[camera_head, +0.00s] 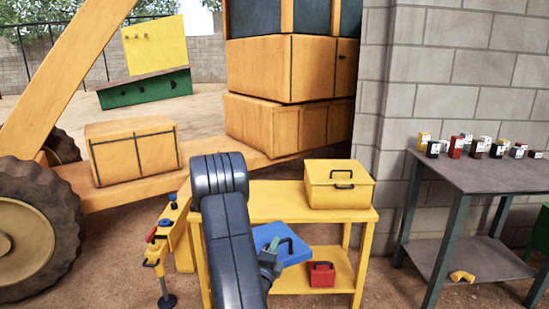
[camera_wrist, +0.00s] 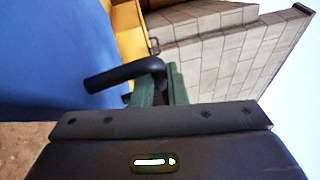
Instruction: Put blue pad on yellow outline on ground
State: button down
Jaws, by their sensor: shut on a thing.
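The blue pad (camera_head: 268,237) is tilted in front of the yellow cart, beside my dark arm. Its black handle (camera_wrist: 125,77) shows in the wrist view, where the pad's flat blue face (camera_wrist: 50,50) fills the left side. My gripper (camera_head: 279,246) has green fingers, shut on the handle; they also show in the wrist view (camera_wrist: 168,88). Part of the pad is hidden behind my arm. No yellow outline on the ground can be seen in either view.
The yellow cart (camera_head: 270,214) carries a yellow toolbox (camera_head: 339,190) on top and a red box (camera_head: 321,274) on its lower shelf. A grey table (camera_head: 487,181) with several small boxes stands right. A yellow machine with a large wheel (camera_head: 35,228) is left.

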notch_tip(320, 180, up, 13)
jog(key=p, duration=1.1)
notch_tip(320, 180, down, 10)
jog(key=s+n+y, duration=0.2)
jog(key=n+y, duration=0.1)
jog(key=y, duration=0.2)
jog(key=shift+s+f+t+y, duration=0.15)
jog(key=shift+s+t+y, duration=0.05)
jog(key=shift+t+y, duration=0.2)
jog(key=shift+a, duration=0.1)
